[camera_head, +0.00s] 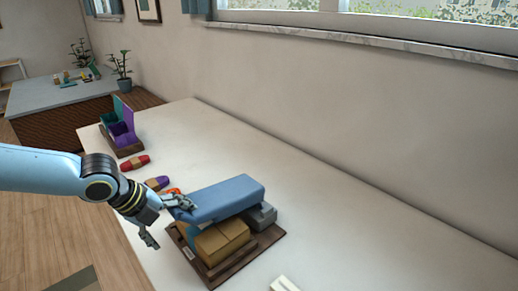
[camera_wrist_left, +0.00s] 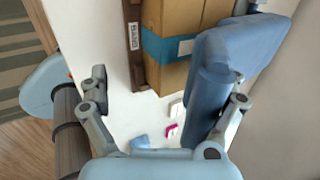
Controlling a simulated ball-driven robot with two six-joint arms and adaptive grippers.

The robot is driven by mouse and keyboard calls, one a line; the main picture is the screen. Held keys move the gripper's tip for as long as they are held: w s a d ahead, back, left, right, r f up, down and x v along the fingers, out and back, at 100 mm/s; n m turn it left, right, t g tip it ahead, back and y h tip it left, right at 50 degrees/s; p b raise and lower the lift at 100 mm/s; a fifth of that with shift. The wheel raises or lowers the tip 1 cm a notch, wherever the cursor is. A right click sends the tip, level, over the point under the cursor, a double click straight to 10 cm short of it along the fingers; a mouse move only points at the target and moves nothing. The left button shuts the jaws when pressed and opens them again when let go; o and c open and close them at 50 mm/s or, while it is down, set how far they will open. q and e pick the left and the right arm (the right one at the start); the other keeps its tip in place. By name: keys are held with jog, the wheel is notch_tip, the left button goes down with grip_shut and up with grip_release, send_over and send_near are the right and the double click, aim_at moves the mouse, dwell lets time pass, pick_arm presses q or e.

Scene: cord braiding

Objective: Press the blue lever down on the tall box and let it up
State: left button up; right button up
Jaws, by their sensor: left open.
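The blue lever (camera_head: 225,196) is a thick padded bar. It slants over a brown cardboard box (camera_head: 222,243), its right end higher and above a grey block (camera_head: 262,216). In the left wrist view the lever (camera_wrist_left: 212,95) is close on the right, beside the box (camera_wrist_left: 168,80) with its blue band. My left gripper (camera_head: 167,221) is open at the lever's near left end, one finger against or just over it. In the wrist view my left gripper (camera_wrist_left: 165,95) has its right finger overlapping the lever; contact is unclear. My right gripper is not in view.
The box stands on a dark wooden base (camera_head: 240,265) on a white table (camera_head: 330,215). Red (camera_head: 135,163) and purple (camera_head: 157,183) rolls lie behind my left arm. A tray with purple and green bins (camera_head: 122,130) is farther back.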

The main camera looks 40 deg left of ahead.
pick_arm(q)
notch_tip(320, 180, up, 5)
jog(key=p, duration=0.4)
jog(key=shift+s+r+p, duration=0.1)
jog(key=shift+p, duration=0.2)
dwell(0.4)
